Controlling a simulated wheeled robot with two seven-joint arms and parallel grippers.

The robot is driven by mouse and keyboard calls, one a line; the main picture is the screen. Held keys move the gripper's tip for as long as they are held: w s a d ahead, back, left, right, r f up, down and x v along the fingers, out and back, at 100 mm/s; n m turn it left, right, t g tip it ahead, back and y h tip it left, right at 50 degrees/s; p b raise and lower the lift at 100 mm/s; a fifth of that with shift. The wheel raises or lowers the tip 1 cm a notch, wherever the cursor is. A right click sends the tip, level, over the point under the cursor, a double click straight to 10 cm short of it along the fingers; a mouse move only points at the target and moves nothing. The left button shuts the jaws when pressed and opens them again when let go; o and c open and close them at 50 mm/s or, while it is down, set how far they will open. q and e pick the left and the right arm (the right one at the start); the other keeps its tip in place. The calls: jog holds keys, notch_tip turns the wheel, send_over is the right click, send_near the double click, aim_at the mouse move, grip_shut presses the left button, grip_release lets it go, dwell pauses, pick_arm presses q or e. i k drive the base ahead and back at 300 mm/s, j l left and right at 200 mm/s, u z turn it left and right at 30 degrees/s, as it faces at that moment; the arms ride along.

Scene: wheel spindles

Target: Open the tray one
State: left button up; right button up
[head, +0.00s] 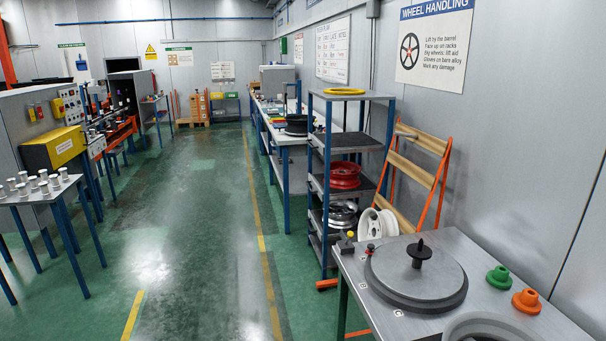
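No tray marked as one can be made out in the head view. Neither of my grippers is in view. At the lower right stands a grey table (352,262) with a round grey turntable (440,285), and a black spindle (419,254) rises upright from its middle. A blue-framed rack (389,118) behind it has dark shelves holding a yellow ring, a red wheel and silver wheels. Along the right wall runs a long bench (288,139) with small coloured items too small to tell apart.
Green and orange cones (526,301) stand at the right of the table, near a partly cut-off wheel (490,329). An orange-framed wooden rack (415,165) leans by the wall. A table with metal cylinders (40,183) stands left. The green floor (190,220) between is clear.

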aim_at(346, 140)
jog(key=i+j+u, duration=0.25)
jog(key=i, duration=0.65)
jog(key=i+j+u, duration=0.25)
jog(key=i, duration=0.7)
jog(key=i+z, duration=0.15)
jog(key=i, duration=0.55)
jog(key=i+j+z, duration=0.1)
jog(key=i, duration=0.55)
jog(key=i+j+z, duration=0.15)
jog(key=i, duration=0.5)
jog(key=j, duration=0.1)
